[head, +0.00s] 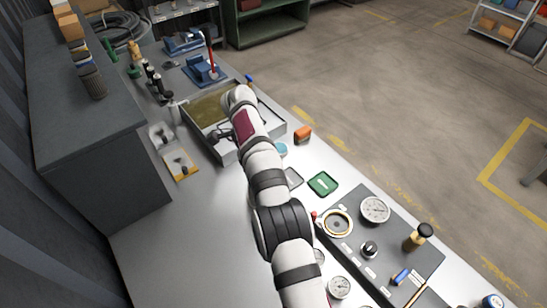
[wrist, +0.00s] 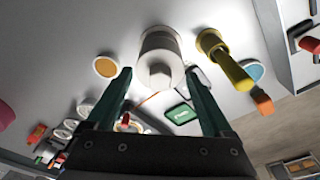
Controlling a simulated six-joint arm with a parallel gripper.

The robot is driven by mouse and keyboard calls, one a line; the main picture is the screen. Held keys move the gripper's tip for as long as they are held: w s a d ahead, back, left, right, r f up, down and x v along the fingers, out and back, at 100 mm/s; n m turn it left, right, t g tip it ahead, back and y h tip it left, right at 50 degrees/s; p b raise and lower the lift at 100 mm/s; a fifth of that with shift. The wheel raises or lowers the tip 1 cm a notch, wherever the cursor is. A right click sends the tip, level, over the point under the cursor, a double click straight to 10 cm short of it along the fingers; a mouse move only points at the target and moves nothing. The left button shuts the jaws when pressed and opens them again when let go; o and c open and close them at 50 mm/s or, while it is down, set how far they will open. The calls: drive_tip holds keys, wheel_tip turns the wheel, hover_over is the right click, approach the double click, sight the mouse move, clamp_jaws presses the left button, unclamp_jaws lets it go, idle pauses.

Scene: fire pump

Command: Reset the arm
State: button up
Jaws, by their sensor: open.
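My arm (head: 262,165) reaches up from the bottom of the head view, over the bench and the front of the open tray. Its fingers cannot be made out clearly there. In the wrist view my gripper (wrist: 158,72) has its two dark green fingers spread wide apart. A pale cylinder with a faceted end (wrist: 160,60) shows between the fingertips. I cannot tell its distance, and neither finger is seen closed on it. A yellow-handled object (wrist: 222,60) shows to the right of the right finger.
The metal tray (head: 273,128) stands on the bench. A dark cabinet (head: 85,150) borders the left. Bare bench lies left of my arm.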

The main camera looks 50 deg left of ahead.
drive_tip(key=w+d+r+n, duration=0.1)
drive_tip(key=w+d+r, duration=0.35)
drive_tip(key=d, duration=0.35)
drive_tip(key=w+d+r+g, duration=0.1)
drive_tip(key=w+d+r, duration=0.2)
drive_tip(key=d+r, duration=0.4)
drive_tip(key=w+d+r+n, duration=0.1)
drive_tip(key=w+d+r, duration=0.3)
drive_tip(key=d, duration=0.5)
drive_tip(key=s+d+r+y, duration=0.1)
drive_tip(key=s+d+r, duration=0.15)
drive_tip(key=d, duration=0.55)
drive_tip(key=s+d+r+y, duration=0.1)
drive_tip(key=s+d, duration=0.3)
drive_tip(key=d, duration=0.3)
drive_tip(key=s+d+f, duration=0.3)
drive_tip(key=s+d, duration=0.1)
drive_tip(key=s, duration=0.3)
drive_tip(key=s+d+f+n, duration=0.1)
drive_tip(key=s+d+f, duration=0.1)
drive_tip(key=s+d, duration=0.3)
drive_tip(key=s, duration=0.3)
drive_tip(key=shift+d+f+n+y, duration=0.2)
drive_tip(key=shift+f+n+y, duration=0.1)
drive_tip(key=shift+f+y, duration=0.1)
drive_tip(key=shift+w, duration=0.1)
drive_tip(key=shift+c, duration=0.2)
